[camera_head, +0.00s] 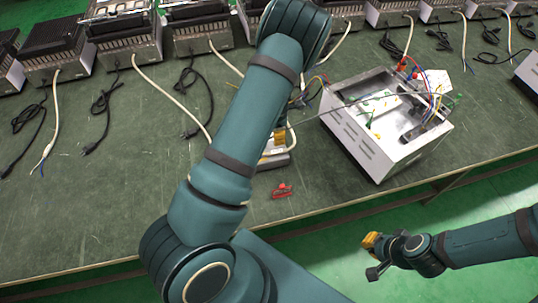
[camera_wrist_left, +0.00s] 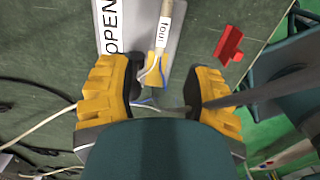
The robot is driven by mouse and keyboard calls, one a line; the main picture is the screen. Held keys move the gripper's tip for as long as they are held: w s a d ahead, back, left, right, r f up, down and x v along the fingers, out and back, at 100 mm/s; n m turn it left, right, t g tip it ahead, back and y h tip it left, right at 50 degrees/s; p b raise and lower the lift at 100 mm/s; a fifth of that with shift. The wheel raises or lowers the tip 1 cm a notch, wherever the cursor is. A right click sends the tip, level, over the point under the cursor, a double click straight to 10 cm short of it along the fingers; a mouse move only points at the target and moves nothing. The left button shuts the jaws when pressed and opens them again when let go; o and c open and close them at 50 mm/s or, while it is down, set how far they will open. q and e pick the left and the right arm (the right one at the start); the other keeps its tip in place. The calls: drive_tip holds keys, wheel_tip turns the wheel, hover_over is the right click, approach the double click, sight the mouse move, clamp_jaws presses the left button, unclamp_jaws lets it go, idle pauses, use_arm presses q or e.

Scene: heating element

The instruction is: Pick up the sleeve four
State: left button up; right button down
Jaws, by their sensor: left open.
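The sleeve four (camera_wrist_left: 165,28) is a pale tube marked "four" at the top middle of the left wrist view. It lies over a grey block, with bare wire ends below it. My left gripper (camera_wrist_left: 166,90) is open, with yellow fingers on either side of the wire ends below the sleeve. A yellow piece (camera_wrist_left: 154,72) shows between the fingers. In the head view my left arm hides the sleeve and most of this gripper. My right gripper (camera_head: 374,248) hangs off the table's front edge at lower right; its opening is too small to judge.
A red piece (camera_wrist_left: 229,45) lies right of the grey block. A white "OPEN" label (camera_wrist_left: 112,25) is at its left. An open metal case (camera_head: 365,145) with wires stands right on the green table (camera_head: 90,210). Several heater units (camera_head: 124,40) with cords line the back.

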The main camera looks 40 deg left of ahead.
use_arm(q)
hover_over(275, 152)
drive_tip(key=f, duration=0.3)
drive_tip(key=f+b, duration=0.1)
drive_tip(key=f, duration=0.1)
drive_tip(key=shift+w+a+f, duration=0.2)
drive_tip(key=shift+w+f, duration=0.1)
drive_tip(key=f, duration=0.3)
drive_tip(key=f+b, duration=0.1)
drive_tip(key=f, duration=0.1)
drive_tip(key=shift+s+f, duration=0.1)
drive_tip(key=shift+s, duration=0.15)
clamp_jaws()
